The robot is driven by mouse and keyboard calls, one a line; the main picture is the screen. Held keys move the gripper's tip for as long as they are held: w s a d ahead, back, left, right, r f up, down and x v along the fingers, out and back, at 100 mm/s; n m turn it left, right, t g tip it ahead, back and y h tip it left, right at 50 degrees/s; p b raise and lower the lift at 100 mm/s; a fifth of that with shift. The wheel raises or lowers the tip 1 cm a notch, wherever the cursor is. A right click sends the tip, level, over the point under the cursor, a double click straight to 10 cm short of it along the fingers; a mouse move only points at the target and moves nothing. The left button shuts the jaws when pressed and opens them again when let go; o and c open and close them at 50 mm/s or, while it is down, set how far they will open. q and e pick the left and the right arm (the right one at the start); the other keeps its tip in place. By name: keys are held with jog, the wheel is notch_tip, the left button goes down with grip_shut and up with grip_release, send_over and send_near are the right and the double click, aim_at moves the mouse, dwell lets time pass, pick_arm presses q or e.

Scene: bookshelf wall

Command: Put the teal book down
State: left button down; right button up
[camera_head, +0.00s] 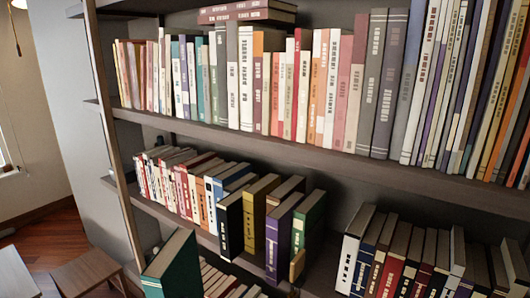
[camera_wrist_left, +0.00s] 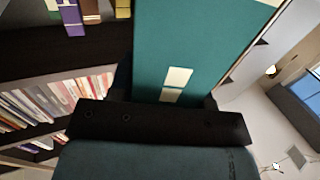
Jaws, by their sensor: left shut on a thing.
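The teal book (camera_head: 168,268) is at the bottom left of the head view, upright and tilted, in front of the shelves. Its lower part is cut off by the picture's edge. In the left wrist view the teal book (camera_wrist_left: 205,35) fills the upper middle, with two pale label patches on it. My left gripper (camera_wrist_left: 165,98) is shut on the teal book's near end; its fingers are dark and partly hidden. The gripper does not show clearly in the head view. My right gripper is in neither view.
Wooden furniture (camera_head: 88,272) stands at lower left.

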pick_arm(q)
jog(key=s+a+f+n+y, duration=0.2)
jog(key=s+a+y, duration=0.1)
jog(key=s+a, duration=0.1)
jog(key=shift+a+f, duration=0.15)
jog(key=shift+f, duration=0.2)
jog(key=shift+w, duration=0.1)
